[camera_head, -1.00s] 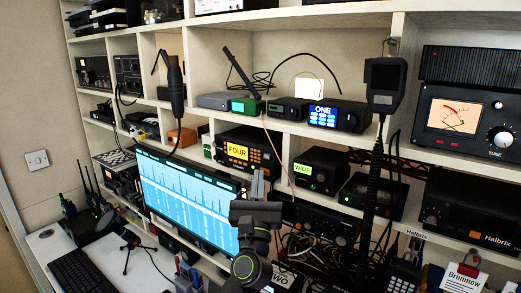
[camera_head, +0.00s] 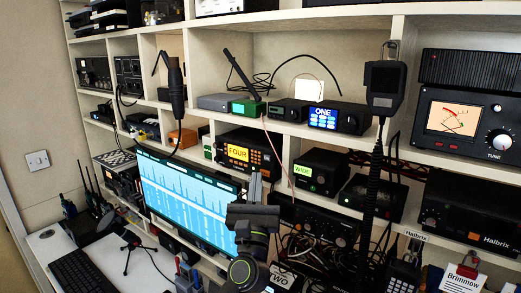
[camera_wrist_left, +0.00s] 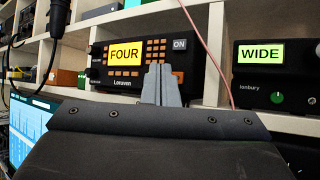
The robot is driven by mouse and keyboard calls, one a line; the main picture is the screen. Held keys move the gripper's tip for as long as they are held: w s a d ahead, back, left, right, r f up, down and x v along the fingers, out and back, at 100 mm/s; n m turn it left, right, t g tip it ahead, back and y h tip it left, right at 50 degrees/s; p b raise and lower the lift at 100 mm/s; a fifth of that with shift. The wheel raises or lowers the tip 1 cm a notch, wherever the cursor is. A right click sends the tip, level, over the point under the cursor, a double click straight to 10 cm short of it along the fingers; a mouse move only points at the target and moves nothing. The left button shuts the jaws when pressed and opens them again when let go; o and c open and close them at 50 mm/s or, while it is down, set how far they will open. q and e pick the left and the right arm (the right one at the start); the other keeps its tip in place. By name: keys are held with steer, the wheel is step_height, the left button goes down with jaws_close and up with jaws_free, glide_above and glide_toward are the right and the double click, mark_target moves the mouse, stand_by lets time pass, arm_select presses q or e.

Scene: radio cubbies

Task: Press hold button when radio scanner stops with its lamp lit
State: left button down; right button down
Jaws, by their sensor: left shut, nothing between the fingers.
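A black radio (camera_head: 264,143) labelled FOUR sits in a middle cubby. Its yellow display (camera_head: 237,152) is lit and rows of orange buttons are beside it. In the left wrist view the radio (camera_wrist_left: 98,80) shows its display (camera_wrist_left: 126,52) reading FOUR and a grey ON patch (camera_wrist_left: 180,44). I cannot make out a hold button or a lit lamp for certain. My left gripper (camera_head: 255,181) is shut and empty, in front of and below this radio. Its fingertips (camera_wrist_left: 160,68) overlap the lower right of the radio's face in the wrist view; contact cannot be told. My right gripper is not in view.
A radio labelled WIDE (camera_head: 319,172) is to the right, and one labelled ONE (camera_head: 338,116) is above. A monitor (camera_head: 187,203) stands left of my gripper. A hand microphone (camera_head: 385,82) hangs at right. A pink cable (camera_wrist_left: 203,45) runs past the radio's right side.

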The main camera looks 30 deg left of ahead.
arm_select(q)
steer(key=s+p, duration=0.1)
steer(key=s, duration=0.5)
steer(key=shift+a+p, duration=0.25)
steer(key=shift+p, duration=0.1)
stand_by(0.5)
